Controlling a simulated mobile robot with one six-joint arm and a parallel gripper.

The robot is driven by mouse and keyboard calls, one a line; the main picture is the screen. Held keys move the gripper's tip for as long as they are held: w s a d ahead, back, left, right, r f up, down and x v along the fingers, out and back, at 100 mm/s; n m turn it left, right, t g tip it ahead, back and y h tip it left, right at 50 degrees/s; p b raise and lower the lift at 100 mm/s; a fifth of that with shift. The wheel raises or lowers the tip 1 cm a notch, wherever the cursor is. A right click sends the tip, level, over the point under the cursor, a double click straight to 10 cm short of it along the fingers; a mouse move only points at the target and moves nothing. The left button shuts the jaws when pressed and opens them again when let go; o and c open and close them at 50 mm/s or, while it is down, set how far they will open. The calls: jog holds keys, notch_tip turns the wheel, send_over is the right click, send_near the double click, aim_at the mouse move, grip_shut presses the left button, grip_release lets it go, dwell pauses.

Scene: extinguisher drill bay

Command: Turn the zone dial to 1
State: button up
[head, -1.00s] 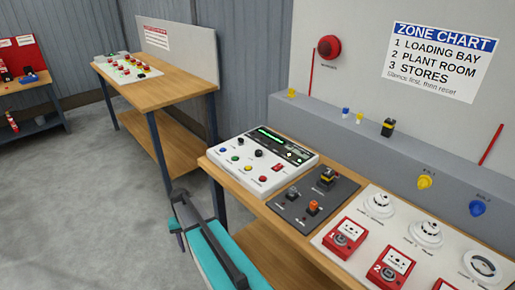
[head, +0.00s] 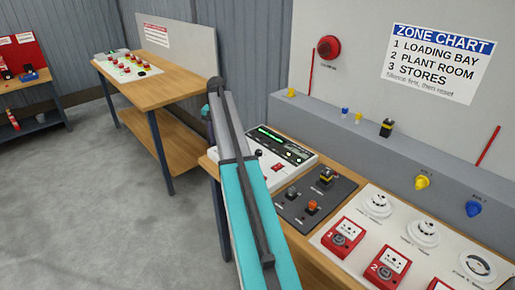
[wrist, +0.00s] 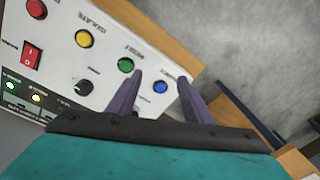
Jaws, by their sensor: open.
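The white control panel (head: 300,150) lies on the bench, partly hidden behind my arm in the head view. A black round knob (wrist: 83,88) with a pale mark sits on the panel in the wrist view. It also shows just right of my arm in the head view (head: 259,152). Its lettering is too small to read, so I cannot tell its setting. My gripper (wrist: 160,77) is open and empty. Its fingers point toward the panel edge on either side of the blue button (wrist: 160,87), away from the knob. I cannot tell the height gap.
Green (wrist: 126,65), yellow (wrist: 84,38) and red (wrist: 36,9) buttons line the panel edge, with a red rocker switch (wrist: 32,55) nearby. A dark switch plate (head: 315,197) lies beside the panel. The grey floor (head: 100,210) at left is clear.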

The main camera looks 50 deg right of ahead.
aim_at(259, 150)
jog(key=s+d+r+m, duration=0.1)
jog(key=s+d+r, duration=0.3)
jog(key=s+d, duration=0.1)
jog(key=s+d+r+m+g, duration=0.1)
jog(key=s+d+r, duration=0.3)
jog(key=d, duration=0.4)
jog(key=shift+s+m+g, duration=0.3)
jog(key=shift+s+m, duration=0.2)
jog(key=shift+m, duration=0.3)
jog(key=shift+f, duration=0.1)
jog(key=shift+s+f+p, duration=0.2)
jog(key=shift+f+p, duration=1.1)
jog(key=shift+f, duration=2.15)
jog(key=shift+s+f+p, duration=0.15)
jog(key=shift+f+p, duration=1.1)
jog(key=shift+f, duration=2.15)
jog(key=shift+c, duration=0.5)
